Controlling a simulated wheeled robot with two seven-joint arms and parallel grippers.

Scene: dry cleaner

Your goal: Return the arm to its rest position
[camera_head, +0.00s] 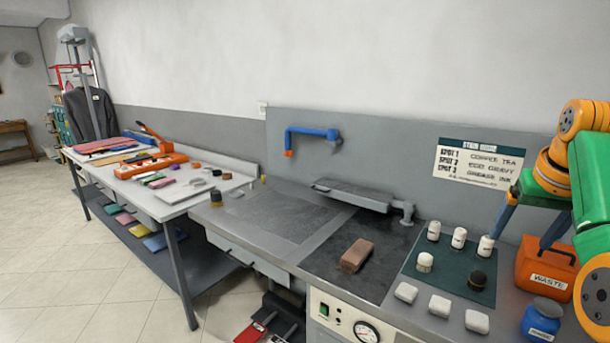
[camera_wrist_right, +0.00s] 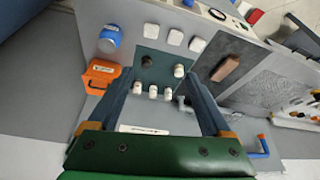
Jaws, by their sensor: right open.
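My right arm comes in at the right edge of the head view, with green and orange links. Its right gripper (camera_head: 525,238) hangs above the right end of the counter, near the orange waste box (camera_head: 546,270); its blue fingers are partly hidden behind the arm. In the wrist view the two fingers of the right gripper (camera_wrist_right: 157,75) are wide apart with nothing gripped. Beyond and between them lie the dark green mat (camera_wrist_right: 150,68) and white bottles (camera_wrist_right: 153,91), apart from the fingers. My left gripper is in neither view.
A blue jar (camera_head: 541,318) stands by the waste box. White pads (camera_head: 440,306) lie along the front of the mat. A brown brush-like block (camera_head: 357,255) sits on the dark board. A blue wall-mounted arm (camera_head: 312,132) juts over the counter. Open floor (camera_head: 90,285) lies at left.

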